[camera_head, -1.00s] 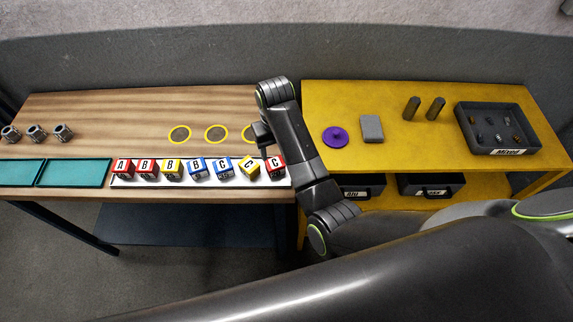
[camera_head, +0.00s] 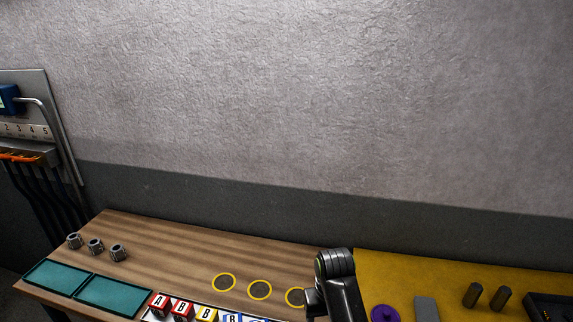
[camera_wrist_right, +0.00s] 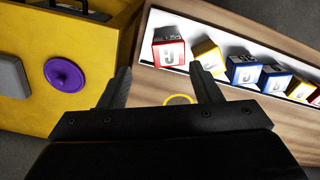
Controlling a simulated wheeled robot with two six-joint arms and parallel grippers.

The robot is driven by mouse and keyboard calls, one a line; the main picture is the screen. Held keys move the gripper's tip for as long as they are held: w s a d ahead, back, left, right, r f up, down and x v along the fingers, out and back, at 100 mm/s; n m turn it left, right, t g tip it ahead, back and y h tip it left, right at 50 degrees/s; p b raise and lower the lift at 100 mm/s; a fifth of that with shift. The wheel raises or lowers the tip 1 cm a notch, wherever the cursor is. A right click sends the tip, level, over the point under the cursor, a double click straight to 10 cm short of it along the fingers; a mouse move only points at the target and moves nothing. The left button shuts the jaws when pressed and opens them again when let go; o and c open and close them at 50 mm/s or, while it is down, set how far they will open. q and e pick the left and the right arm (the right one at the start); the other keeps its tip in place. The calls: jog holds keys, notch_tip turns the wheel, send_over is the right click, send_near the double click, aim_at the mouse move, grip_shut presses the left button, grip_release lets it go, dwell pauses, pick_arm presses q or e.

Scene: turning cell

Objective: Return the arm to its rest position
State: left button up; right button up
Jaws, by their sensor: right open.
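My right arm's wrist shows at the bottom of the head view, over the wooden table's right end. My right gripper (camera_wrist_right: 160,68) is open and empty in the right wrist view. Its fingers are apart above the wooden table (camera_head: 180,240), with a yellow ring mark (camera_wrist_right: 178,100) showing between them. A red lettered block (camera_wrist_right: 170,50) sits on a white strip just beyond the fingertips, apart from them. More lettered blocks stand in a row beside it, and some show in the head view (camera_head: 160,303). My left gripper is in neither view.
Teal trays (camera_head: 112,293) and several grey metal parts (camera_head: 96,246) are at the wooden table's left. The yellow table (camera_head: 450,280) on the right holds a purple disc (camera_head: 384,313), a grey block (camera_head: 427,308) and dark cylinders (camera_head: 473,295). A panel (camera_head: 40,120) stands far left.

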jog(key=s+d+f+m+t, duration=0.1)
jog(key=s+d+f, duration=0.4)
jog(key=s+d, duration=0.3)
jog(key=s+d+r+t+h, duration=0.1)
jog(key=s+d, duration=0.3)
jog(key=s, duration=0.3)
jog(key=s+d+r+m+t, duration=0.1)
jog(key=s+d, duration=0.3)
jog(key=s, duration=0.3)
jog(key=s+d+r+h, duration=0.1)
jog(key=s+d+r, duration=0.1)
jog(key=s+d, duration=0.35)
notch_tip(320, 180, down, 33)
jog(key=s+b, duration=0.2)
jog(key=b, duration=0.6)
jog(key=s+f+g+b, duration=0.1)
jog(key=s+f+b, duration=0.2)
jog(key=s+f, duration=0.4)
jog(key=s+a+f+g+y+b, duration=0.1)
jog(key=s+f+b, duration=0.2)
jog(key=s+f, duration=0.5)
notch_tip(320, 180, down, 7)
jog(key=shift+a+f+b, duration=0.2)
jog(key=shift+a+b, duration=0.1)
